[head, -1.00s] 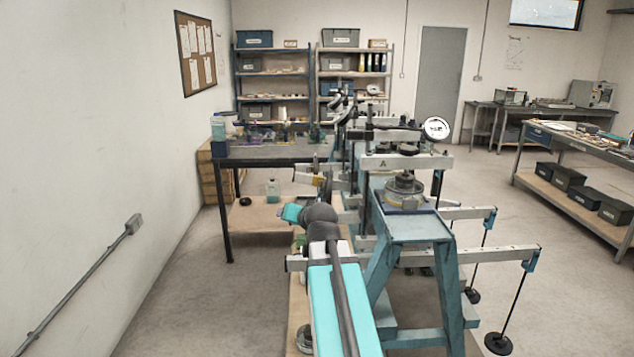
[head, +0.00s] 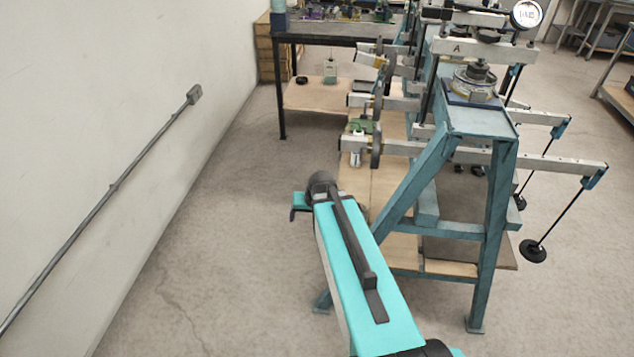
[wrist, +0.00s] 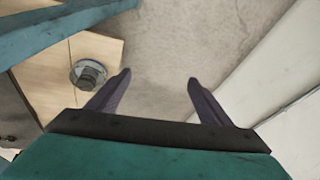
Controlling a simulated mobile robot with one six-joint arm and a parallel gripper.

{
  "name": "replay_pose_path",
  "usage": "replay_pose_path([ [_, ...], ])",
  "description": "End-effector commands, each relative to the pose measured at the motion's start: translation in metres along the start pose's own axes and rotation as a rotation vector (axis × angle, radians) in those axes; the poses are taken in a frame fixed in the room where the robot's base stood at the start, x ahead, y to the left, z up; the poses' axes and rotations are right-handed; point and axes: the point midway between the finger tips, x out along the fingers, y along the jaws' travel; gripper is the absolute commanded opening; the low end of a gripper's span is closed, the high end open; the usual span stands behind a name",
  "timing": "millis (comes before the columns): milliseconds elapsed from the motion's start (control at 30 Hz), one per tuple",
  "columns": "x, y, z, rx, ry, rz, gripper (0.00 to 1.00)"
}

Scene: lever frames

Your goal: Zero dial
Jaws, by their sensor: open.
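The round white dial (head: 527,14) shows at the top right edge of the head view, above the frame marked A (head: 457,48). Its top is cut off and its reading is too small to make out. My gripper (wrist: 158,85) is open and empty in the wrist view, its two dark fingers apart over bare floor. In the head view my arm reaches forward, low and left of the blue frame, far from the dial. The fingers cannot be made out there. The dial is not in the wrist view.
The blue steel frame (head: 493,222) stands right of my arm, with lever arms and hanging weights (head: 533,251) beyond. A wooden base board (wrist: 95,52) with a round metal part (wrist: 88,74) lies left of my fingers. Open floor (head: 215,250) extends left to the wall.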

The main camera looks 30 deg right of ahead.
Motion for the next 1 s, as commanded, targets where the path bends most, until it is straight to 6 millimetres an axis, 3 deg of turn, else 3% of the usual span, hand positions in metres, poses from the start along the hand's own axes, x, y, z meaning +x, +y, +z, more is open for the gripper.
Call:
replay_pose_path([
  [33,0.011,-0.004,0.02,-0.018,-0.04,0.006,0.73],
  [200,0.041,-0.009,0.081,-0.074,-0.164,0.029,0.73],
  [500,0.077,-0.01,0.191,-0.18,-0.379,0.074,0.73],
  [700,0.09,-0.003,0.265,-0.251,-0.519,0.11,0.73],
  [1000,0.092,0.018,0.367,-0.359,-0.72,0.168,0.73],
])
